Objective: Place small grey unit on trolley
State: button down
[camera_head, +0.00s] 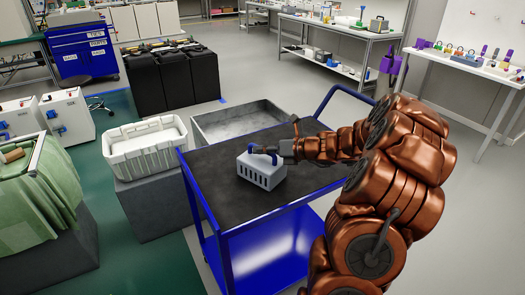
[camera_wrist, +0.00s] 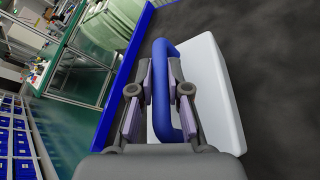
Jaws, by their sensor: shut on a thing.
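The small grey unit (camera_head: 261,171) is a light grey box with dark slots along its front and a blue handle on top. It is at the black top of the blue trolley (camera_head: 215,163), near the middle; I cannot tell if its base touches the surface. My gripper (camera_head: 276,152) is shut on the unit's blue handle. In the wrist view, the fingers of my gripper (camera_wrist: 160,95) are on both sides of the blue handle (camera_wrist: 166,85), with the pale unit (camera_wrist: 212,95) beyond. The unit's underside is hidden.
A white crate (camera_head: 146,150) on a grey block stands left of the trolley. A grey open bin (camera_head: 240,120) is behind it. The trolley's blue push handle (camera_head: 345,90) rises at the far right. Bare trolley top surrounds the unit. Benches stand farther back.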

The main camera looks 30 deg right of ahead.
jog(key=c, duration=1.1)
grip_release()
jog(key=shift+f, duration=0.1)
jog(key=shift+c, duration=0.2)
